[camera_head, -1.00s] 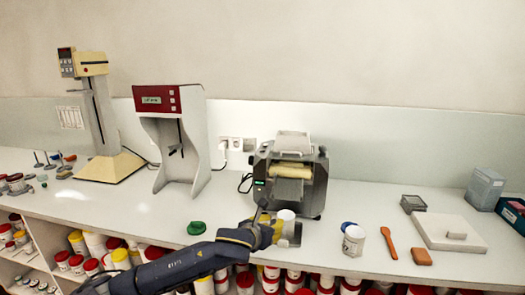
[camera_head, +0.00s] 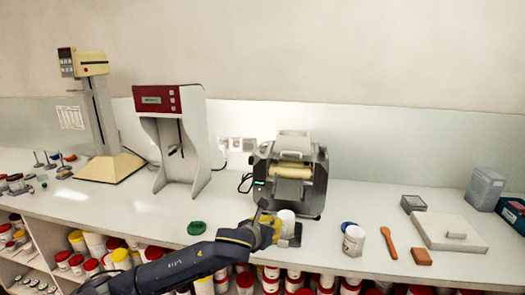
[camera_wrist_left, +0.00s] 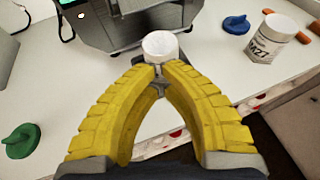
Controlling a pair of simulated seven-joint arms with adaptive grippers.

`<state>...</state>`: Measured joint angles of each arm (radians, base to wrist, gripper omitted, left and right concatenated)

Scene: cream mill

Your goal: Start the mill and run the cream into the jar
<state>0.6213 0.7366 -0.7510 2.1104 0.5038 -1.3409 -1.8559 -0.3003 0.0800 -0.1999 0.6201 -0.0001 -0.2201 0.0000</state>
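The mill (camera_head: 290,180) stands at the middle of the counter, grey with cream-coloured rollers (camera_head: 291,171) and a small green-lit display (camera_head: 259,183). A white jar (camera_head: 286,222) stands in front of it; the left wrist view shows this jar (camera_wrist_left: 160,47) at the tips of the yellow fingers. My left gripper (camera_head: 274,230) reaches in from the front, its fingers (camera_wrist_left: 158,72) converging on the jar's near side. The jar's lower part is partly hidden by the fingertips. My right gripper is in neither view.
A labelled white jar (camera_head: 353,241), a blue lid (camera_head: 348,225), an orange spatula (camera_head: 389,243) and an orange block (camera_head: 421,256) lie to the right. A green lid (camera_head: 196,228) lies to the left. A red-and-white device (camera_head: 170,140) stands behind it. The counter's front edge is close.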

